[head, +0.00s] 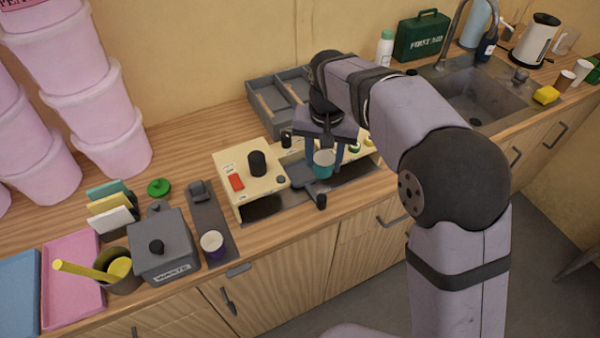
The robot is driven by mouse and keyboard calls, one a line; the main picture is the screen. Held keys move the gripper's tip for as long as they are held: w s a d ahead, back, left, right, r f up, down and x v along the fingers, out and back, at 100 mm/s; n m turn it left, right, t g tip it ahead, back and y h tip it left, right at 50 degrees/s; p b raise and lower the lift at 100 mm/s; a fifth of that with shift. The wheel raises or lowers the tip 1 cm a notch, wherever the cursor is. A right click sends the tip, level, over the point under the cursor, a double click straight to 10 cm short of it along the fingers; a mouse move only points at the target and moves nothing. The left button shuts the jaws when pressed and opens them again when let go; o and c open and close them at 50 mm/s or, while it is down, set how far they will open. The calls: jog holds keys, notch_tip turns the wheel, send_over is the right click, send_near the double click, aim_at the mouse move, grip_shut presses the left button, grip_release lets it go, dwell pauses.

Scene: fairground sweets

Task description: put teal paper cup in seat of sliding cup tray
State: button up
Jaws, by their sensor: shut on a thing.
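The teal paper cup (324,170) is upright between the fingers of my gripper (324,160), which is shut on it. The dark grey sliding cup tray (309,193), with a black knob at its front, lies below the cup in the gap of the cream machine. The cup is over or close to the tray's back part; I cannot tell whether it touches. The gripper and cup hide part of the tray, and its seat cannot be made out.
The cream machine (232,168) has a black knob and a red switch on its left part. A grey divided box (262,110) stands behind. A cup with a purple band (212,244) and a grey waste bin (163,252) stand at left. Bare counter lies behind the machine's left side.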

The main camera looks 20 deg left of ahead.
jog(key=s+d+f, duration=0.2)
jog(key=d+f, duration=0.2)
jog(key=d, duration=0.5)
jog(key=s+d+f+m, duration=0.1)
jog(key=d+f, duration=0.3)
jog(key=d, duration=0.5)
jog(key=s+d+f, duration=0.2)
jog(key=d+f, duration=0.2)
jog(key=d, duration=0.5)
notch_tip(320, 180, up, 14)
jog(key=n+y+p, duration=0.1)
jog(key=n, duration=1)
send_over(299, 172)
jog(key=shift+g, duration=0.3)
jog(key=shift+s+d+f+p, duration=0.15)
jog(key=shift+f+p, duration=0.65)
jog(key=shift+f, duration=1.8)
jog(key=shift+s+d+f+p, duration=0.1)
jog(key=shift+f+p, duration=0.65)
jog(key=shift+f, duration=1.85)
jog(key=shift+f, duration=0.1)
jog(key=o, duration=0.8)
